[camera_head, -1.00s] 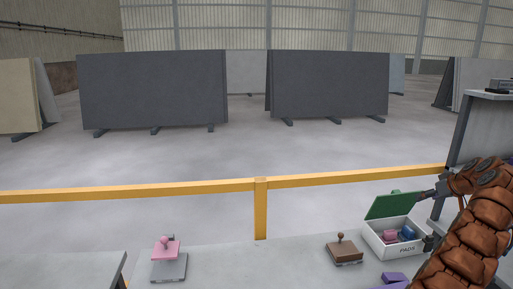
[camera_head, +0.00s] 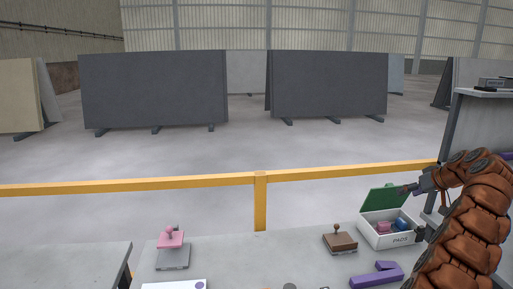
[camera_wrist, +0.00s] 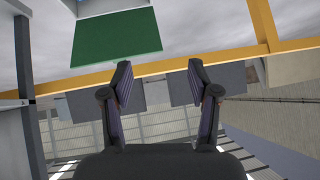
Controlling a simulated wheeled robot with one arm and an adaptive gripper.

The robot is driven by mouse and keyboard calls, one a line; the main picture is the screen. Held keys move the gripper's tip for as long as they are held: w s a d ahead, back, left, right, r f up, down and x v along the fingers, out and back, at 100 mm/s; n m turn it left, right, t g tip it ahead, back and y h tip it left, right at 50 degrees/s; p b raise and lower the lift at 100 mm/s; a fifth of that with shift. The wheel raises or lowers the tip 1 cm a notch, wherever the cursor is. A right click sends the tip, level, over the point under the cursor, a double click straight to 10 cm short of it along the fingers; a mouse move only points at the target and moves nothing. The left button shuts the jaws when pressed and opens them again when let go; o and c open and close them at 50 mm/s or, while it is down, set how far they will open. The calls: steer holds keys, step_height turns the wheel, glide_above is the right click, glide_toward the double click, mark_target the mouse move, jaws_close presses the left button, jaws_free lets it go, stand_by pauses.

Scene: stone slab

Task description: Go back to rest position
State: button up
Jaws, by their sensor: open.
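My gripper (camera_head: 408,189) is at the right of the head view, at the end of my brown-sleeved arm, by the raised green lid (camera_head: 384,198) of the white PADS box (camera_head: 386,240). In the wrist view my gripper (camera_wrist: 160,75) has its two dark fingers spread apart with nothing between them. The green lid also shows beyond the fingers in the wrist view (camera_wrist: 116,36). I cannot tell the exact gap between gripper and lid.
The box holds pink (camera_head: 384,228) and blue (camera_head: 401,224) items. A brown stamp (camera_head: 341,243), a pink-topped stamp (camera_head: 171,243) and a purple object (camera_head: 377,275) lie on the grey table. A yellow rail (camera_head: 150,186) runs behind; dark slabs (camera_head: 150,90) stand beyond.

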steer(key=a+r+g+y, duration=0.1)
steer(key=a+r+y, duration=0.15)
steer(key=a, duration=0.85)
steer(key=s+a+r+n+g, duration=0.1)
steer(key=s+a+g, duration=0.1)
steer(key=s+a, duration=0.75)
steer(key=s+a+r+g, duration=0.25)
steer(key=s+a, duration=0.45)
steer(key=a, duration=0.6)
steer(key=s+a+f+g+h, duration=0.1)
steer(key=s+a+f, duration=0.2)
steer(key=s, duration=0.7)
steer(key=s+a+f+g+h, duration=0.1)
steer(key=s+a+f+g, duration=0.1)
steer(key=s, duration=0.7)
steer(key=s+d+f+m+g+h, duration=0.1)
steer(key=s+f, duration=0.3)
steer(key=s, duration=0.6)
steer(key=s+d+f+m+g+h, duration=0.1)
steer(key=s+d+f+h, duration=0.1)
steer(key=s, duration=0.8)
step_height(320, 180, down, 2)
steer(key=shift+s+d+f, duration=0.15)
steer(key=shift+d+f, duration=0.05)
steer(key=shift+d, duration=0.5)
